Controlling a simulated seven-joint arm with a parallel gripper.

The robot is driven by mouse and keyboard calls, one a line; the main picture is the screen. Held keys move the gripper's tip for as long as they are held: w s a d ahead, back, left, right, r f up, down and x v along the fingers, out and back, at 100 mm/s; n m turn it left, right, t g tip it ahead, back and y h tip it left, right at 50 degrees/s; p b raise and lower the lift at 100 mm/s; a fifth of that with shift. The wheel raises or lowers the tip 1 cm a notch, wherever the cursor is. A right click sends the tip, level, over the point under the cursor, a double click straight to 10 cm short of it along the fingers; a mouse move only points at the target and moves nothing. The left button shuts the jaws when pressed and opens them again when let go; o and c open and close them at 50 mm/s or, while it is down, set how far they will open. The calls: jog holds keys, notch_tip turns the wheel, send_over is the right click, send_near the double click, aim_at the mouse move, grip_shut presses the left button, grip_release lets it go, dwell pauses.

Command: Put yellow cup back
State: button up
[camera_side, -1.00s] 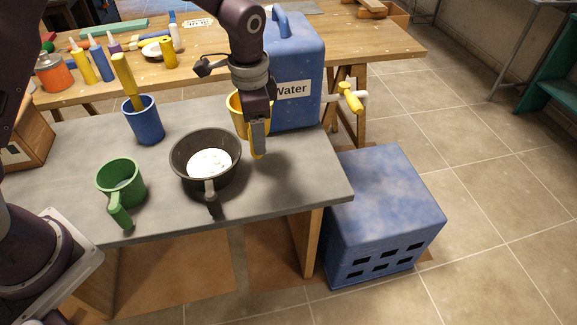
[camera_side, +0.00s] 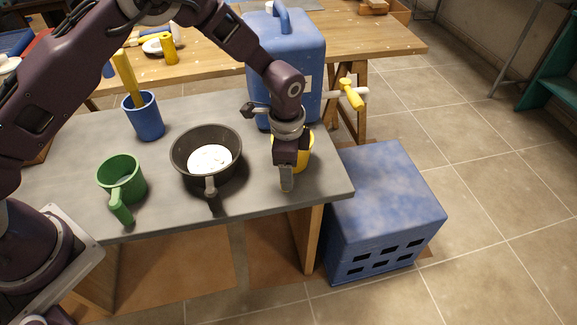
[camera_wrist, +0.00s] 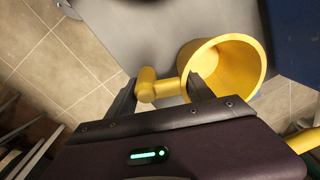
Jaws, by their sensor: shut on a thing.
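The yellow cup (camera_side: 305,150) is at the right end of the grey table, partly hidden behind my gripper (camera_side: 287,180) in the side view. In the wrist view the yellow cup (camera_wrist: 222,68) shows its open mouth, with its handle (camera_wrist: 160,88) between the fingers of my gripper (camera_wrist: 165,92). My gripper is shut on the handle. I cannot tell whether the cup's base touches the table.
A black bowl (camera_side: 183,165) with white powder and a green cup (camera_side: 122,180) stand to the left. A blue cup (camera_side: 143,118) holds a yellow tool. A blue water container (camera_side: 290,50) stands behind. A blue crate (camera_side: 385,210) is right of the table (camera_side: 250,195).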

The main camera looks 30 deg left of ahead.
jog(key=shift+f, duration=0.1)
jog(key=o, duration=1.5)
jog(key=s+a+r+n, duration=0.1)
jog(key=s+a+r, duration=0.1)
jog(key=r, duration=0.8)
jog(key=s+a+r+n, duration=0.1)
jog(key=s+r, duration=0.1)
jog(key=r, duration=0.8)
jog(key=s+a+r+n+t, duration=0.2)
jog(key=s+a+r+n, duration=0.2)
jog(key=s+a+r, duration=0.35)
jog(key=s+a+n+t, duration=0.1)
jog(key=s+n, duration=0.1)
jog(key=s, duration=0.4)
jog(key=s+a+r+n+t, duration=0.1)
jog(key=s+n, duration=0.1)
jog(key=s, duration=0.4)
jog(key=s+a+n, duration=0.2)
jog(key=s, duration=0.3)
jog(key=shift+s+r+n+t, duration=0.3)
jog(key=shift+s+n+t, duration=0.1)
